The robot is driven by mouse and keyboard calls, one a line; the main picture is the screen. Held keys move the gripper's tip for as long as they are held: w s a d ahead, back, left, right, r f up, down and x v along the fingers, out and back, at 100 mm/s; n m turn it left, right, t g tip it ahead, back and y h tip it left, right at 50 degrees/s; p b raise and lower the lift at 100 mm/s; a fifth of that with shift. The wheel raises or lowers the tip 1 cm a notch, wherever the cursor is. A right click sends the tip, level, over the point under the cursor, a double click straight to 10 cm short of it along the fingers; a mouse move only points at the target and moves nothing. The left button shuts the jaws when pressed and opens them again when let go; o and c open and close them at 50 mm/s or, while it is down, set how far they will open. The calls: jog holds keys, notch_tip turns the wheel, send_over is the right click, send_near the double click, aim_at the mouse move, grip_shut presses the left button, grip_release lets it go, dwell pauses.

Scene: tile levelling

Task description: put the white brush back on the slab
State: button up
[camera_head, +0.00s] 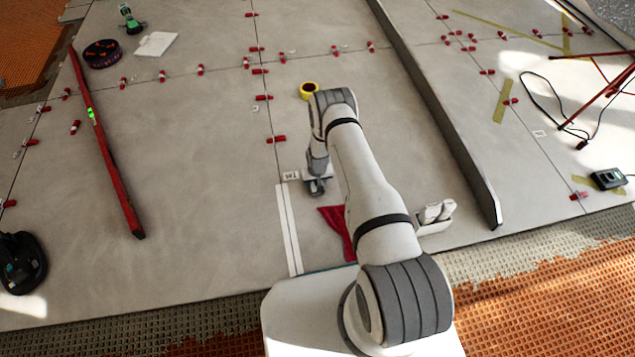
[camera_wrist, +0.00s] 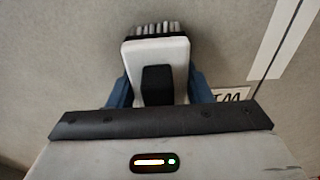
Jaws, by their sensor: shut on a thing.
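In the head view my gripper (camera_head: 316,187) is low over the grey slab (camera_head: 215,170), just left of my forearm, and the brush is hard to make out there. I cannot tell whether the bristles touch the slab. A small lettered label (camera_head: 291,175) lies beside the gripper, and also shows in the wrist view (camera_wrist: 232,96).
A red cloth (camera_head: 335,222) and a white holder (camera_head: 436,226) lie near my arm. White strips (camera_head: 288,230) lie left of it. A yellow tape roll (camera_head: 308,90) is beyond. A long red level (camera_head: 105,150) and a grey straightedge (camera_head: 440,120) flank the open slab.

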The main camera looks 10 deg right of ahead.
jog(key=shift+f, duration=0.2)
jog(key=o, duration=1.2)
jog(key=shift+r, duration=0.15)
